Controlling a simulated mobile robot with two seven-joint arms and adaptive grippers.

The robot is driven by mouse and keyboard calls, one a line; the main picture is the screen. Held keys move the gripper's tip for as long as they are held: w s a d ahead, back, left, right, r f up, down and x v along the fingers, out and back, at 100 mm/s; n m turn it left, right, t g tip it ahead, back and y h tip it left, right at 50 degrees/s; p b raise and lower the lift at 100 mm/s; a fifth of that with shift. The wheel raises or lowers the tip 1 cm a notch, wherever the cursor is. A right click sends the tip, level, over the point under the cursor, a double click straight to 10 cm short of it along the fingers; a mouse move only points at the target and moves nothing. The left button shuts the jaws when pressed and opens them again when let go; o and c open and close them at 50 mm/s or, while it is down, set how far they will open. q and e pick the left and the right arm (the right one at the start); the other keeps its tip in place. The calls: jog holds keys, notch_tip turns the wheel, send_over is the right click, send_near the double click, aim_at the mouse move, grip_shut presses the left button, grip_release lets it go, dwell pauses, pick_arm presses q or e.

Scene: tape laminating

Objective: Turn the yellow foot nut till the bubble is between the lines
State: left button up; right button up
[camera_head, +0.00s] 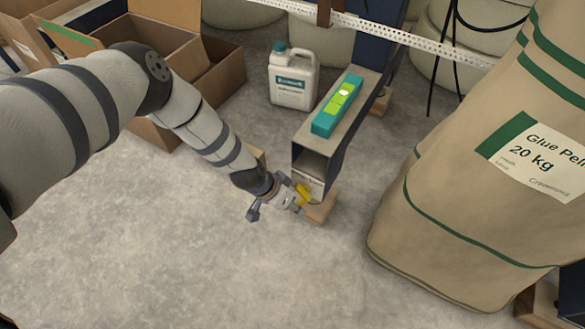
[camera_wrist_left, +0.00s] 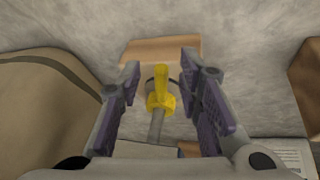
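The yellow foot nut (camera_head: 302,194) sits at the near end of the grey metal beam, above a wooden block (camera_head: 322,208). My left gripper (camera_head: 290,196) is at the nut. In the left wrist view the yellow nut (camera_wrist_left: 161,102) on its grey stem lies between the two purple-padded fingers (camera_wrist_left: 160,82), with a gap on each side. A teal spirit level (camera_head: 325,121) lies along the beam's top (camera_head: 314,134). Its green window shows a pale bright bubble (camera_head: 344,92); I cannot tell where it lies against the lines. My right gripper is out of view.
A large glue pellet sack (camera_head: 450,210) stands right of the beam. A perforated rail (camera_head: 420,40) crosses behind. The floor in front is clear.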

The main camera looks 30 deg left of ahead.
pick_arm(q)
jog(key=shift+r, duration=0.1)
jog(key=v, duration=1.2)
